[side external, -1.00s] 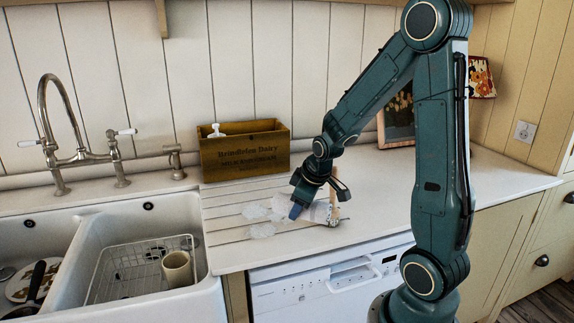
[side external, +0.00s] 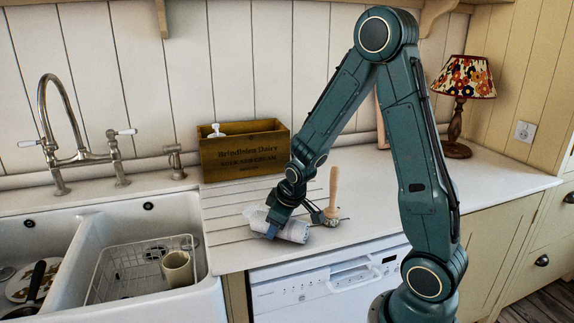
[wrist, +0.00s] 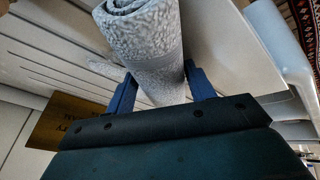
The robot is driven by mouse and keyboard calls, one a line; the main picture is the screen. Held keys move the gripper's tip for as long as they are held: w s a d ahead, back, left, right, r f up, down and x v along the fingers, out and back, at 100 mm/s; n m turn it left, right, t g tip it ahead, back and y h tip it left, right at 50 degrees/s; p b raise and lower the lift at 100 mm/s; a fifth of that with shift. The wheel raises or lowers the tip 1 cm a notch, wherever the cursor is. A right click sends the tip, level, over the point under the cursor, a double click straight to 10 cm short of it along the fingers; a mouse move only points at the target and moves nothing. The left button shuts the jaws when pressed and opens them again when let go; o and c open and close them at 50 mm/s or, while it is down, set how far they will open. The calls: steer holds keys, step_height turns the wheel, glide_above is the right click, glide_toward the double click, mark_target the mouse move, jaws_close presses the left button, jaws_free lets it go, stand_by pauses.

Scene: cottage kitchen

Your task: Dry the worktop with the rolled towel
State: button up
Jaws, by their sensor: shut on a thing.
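The rolled towel (side external: 292,231) is pale grey and lies on its side at the grooved worktop (side external: 226,243), near the front edge. My gripper (side external: 272,231) points down and is shut on the towel. A pale, wet-looking patch (wrist: 104,69) shows beside the towel on the grooves in the wrist view. The gripper and towel hide part of the worktop in the side view.
A wooden-handled brush (side external: 333,188) stands close right of the towel. A wooden crate (side external: 243,153) is behind. The sink (side external: 185,300) with a wire rack (side external: 120,270) and mug (side external: 177,268) is left. A lamp (side external: 465,80) stands back right; worktop before it looks clear.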

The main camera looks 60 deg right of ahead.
mark_target(260, 214)
steer(key=w+a, duration=0.4)
steer(key=shift+w+a, duration=0.3)
steer(key=shift+a, duration=0.1)
steer(key=shift+w, duration=0.25)
steer(key=shift+w+d, duration=1.1)
steer(key=shift+d, duration=0.05)
steer(key=shift+w+d, duration=0.6)
steer(key=s+d, duration=0.2)
steer(key=shift+s+d, duration=0.2)
steer(key=shift+s, duration=0.1)
steer(key=s+d, duration=0.6)
steer(key=shift+s+d, duration=0.25)
steer(key=shift+s, duration=0.05)
steer(key=shift+d, duration=0.25)
steer(key=w+d, duration=0.3)
steer(key=shift+w, duration=0.4)
steer(key=w+a, duration=0.8)
steer(key=a, duration=0.1)
steer(key=shift+w, duration=0.4)
steer(key=w+d, duration=0.3)
steer(key=shift+w+d+f, duration=0.1)
steer(key=shift+w+d, duration=0.15)
steer(key=s+d, duration=0.9)
steer(key=shift+s+d, duration=0.2)
step_height(260, 214, up, 8)
